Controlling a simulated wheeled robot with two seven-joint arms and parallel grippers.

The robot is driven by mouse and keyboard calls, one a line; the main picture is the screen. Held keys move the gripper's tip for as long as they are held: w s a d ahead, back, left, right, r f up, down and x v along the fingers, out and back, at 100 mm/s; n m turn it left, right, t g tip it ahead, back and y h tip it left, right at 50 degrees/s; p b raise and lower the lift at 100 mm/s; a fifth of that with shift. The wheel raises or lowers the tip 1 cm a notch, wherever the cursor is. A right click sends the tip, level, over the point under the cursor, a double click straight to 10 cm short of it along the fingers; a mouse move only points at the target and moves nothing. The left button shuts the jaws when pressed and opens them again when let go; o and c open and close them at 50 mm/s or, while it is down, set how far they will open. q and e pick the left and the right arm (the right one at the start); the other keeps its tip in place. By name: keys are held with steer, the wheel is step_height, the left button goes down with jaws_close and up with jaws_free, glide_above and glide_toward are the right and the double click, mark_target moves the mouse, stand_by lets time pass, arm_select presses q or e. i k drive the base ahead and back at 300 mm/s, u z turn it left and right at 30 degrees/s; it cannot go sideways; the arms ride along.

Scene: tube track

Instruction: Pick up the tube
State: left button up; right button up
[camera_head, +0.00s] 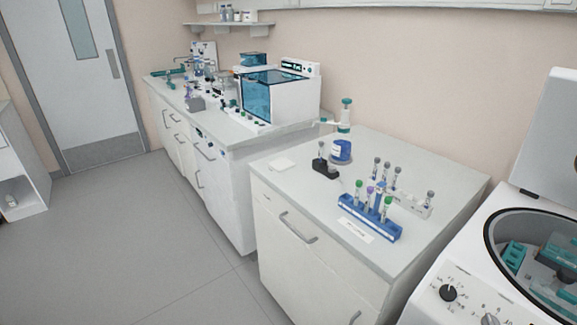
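Several capped tubes stand upright on the near counter in the head view. A blue rack (384,231) holds tubes with coloured caps, among them a green-capped tube (358,190) at its left end and another green-capped tube (386,208) at its right. Neither of my grippers is in view.
A bottle with a blue label (341,151) stands behind the black holder. A white centrifuge (468,271) with its lid up is at the right. A box-shaped machine (280,93) stands on the far counter. The near counter's front left (300,190) is clear.

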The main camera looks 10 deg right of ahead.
mark_target(377, 160)
steer(key=u, duration=1.2)
steer(key=i, duration=3.65)
steer(key=z, duration=4.75)
